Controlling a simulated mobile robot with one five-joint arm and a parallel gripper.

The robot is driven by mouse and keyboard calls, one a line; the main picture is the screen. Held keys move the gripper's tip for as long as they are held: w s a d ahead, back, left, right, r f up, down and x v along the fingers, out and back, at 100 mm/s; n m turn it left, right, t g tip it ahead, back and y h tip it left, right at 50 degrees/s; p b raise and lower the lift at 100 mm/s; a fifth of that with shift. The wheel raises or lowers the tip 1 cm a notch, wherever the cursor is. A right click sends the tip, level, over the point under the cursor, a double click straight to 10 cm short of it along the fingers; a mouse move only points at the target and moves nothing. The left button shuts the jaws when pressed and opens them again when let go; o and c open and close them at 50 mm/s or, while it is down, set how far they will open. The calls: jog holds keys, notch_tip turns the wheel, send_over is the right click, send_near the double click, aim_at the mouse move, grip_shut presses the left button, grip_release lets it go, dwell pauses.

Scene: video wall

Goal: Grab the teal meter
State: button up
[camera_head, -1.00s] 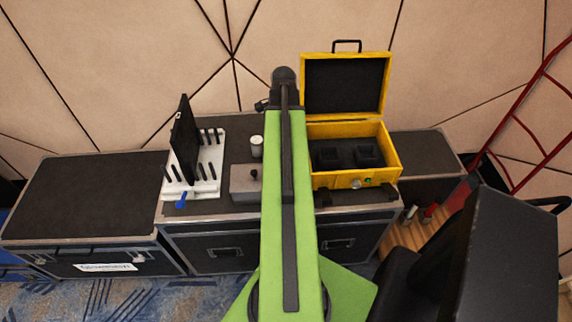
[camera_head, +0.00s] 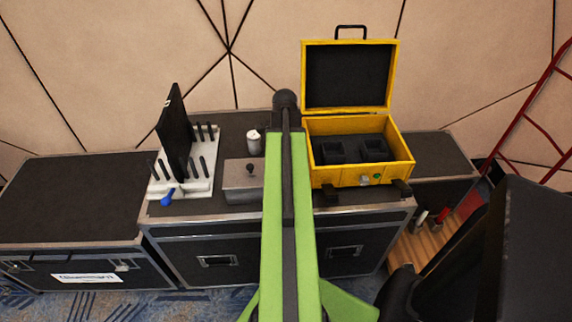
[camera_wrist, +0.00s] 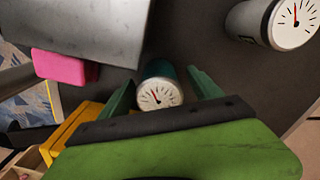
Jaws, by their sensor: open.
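In the head view my green arm hides both the meter and the gripper fingers. A second meter, grey-white (camera_wrist: 262,20), stands at the upper right of the wrist view. A small white cylinder (camera_head: 253,143) left of my arm in the head view looks like it.
An open yellow case (camera_head: 346,180) with dark foam stands right of my arm. To the left are a grey metal box (camera_head: 240,187) and a white rack (camera_head: 190,187) with black pegs and an upright black panel (camera_head: 175,130). A pink block (camera_wrist: 60,66) shows in the wrist view.

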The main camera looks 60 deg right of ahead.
notch_tip(320, 180, down, 2)
jog(key=shift+f+b, duration=0.1)
jog(key=shift+b, duration=0.3)
jog(key=shift+r, duration=0.2)
jog(key=shift+c, duration=0.2)
grip_shut()
jog(key=shift+r, duration=0.1)
